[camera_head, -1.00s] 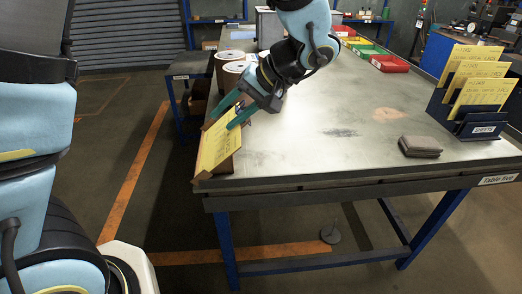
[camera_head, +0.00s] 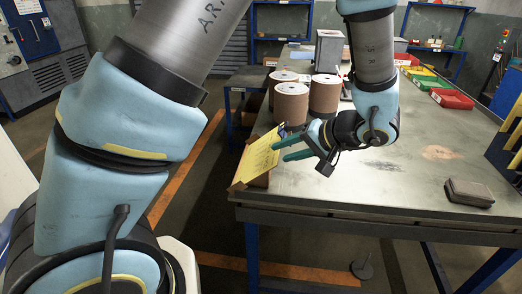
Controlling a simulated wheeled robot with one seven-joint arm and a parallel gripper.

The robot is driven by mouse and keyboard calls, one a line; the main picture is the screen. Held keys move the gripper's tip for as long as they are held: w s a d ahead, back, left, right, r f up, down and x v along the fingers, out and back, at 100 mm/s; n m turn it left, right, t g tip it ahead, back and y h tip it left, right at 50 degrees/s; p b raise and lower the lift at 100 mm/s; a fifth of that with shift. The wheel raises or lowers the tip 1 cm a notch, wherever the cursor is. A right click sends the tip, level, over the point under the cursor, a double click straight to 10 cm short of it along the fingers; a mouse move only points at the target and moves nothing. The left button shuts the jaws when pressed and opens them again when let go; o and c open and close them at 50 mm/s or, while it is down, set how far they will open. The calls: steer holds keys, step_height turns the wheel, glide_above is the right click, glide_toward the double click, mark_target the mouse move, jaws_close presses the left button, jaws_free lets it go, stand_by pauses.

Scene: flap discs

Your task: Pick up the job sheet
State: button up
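A yellow job sheet (camera_head: 259,158) with dark writing lies tilted on a brown holder (camera_head: 260,181) at the left front edge of the table (camera_head: 350,187). My gripper (camera_head: 279,153) is just right of the sheet, its two teal fingers pointing left with a gap between them. The fingertips reach the sheet's right edge in the picture. I cannot tell whether they touch it. Nothing shows held between the fingers.
Brown drums with white tops (camera_head: 291,103) stand behind the gripper. A grey-brown block (camera_head: 469,192) lies on the right of the table. A blue rack with yellow sheets (camera_head: 511,140) is cut off at the right edge. Red bins (camera_head: 452,99) stand farther back. The table's middle is clear.

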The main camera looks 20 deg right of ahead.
steer(key=shift+p+x, duration=0.3)
steer(key=shift+x, duration=1.05)
steer(key=shift+c, duration=0.2)
jaws_close()
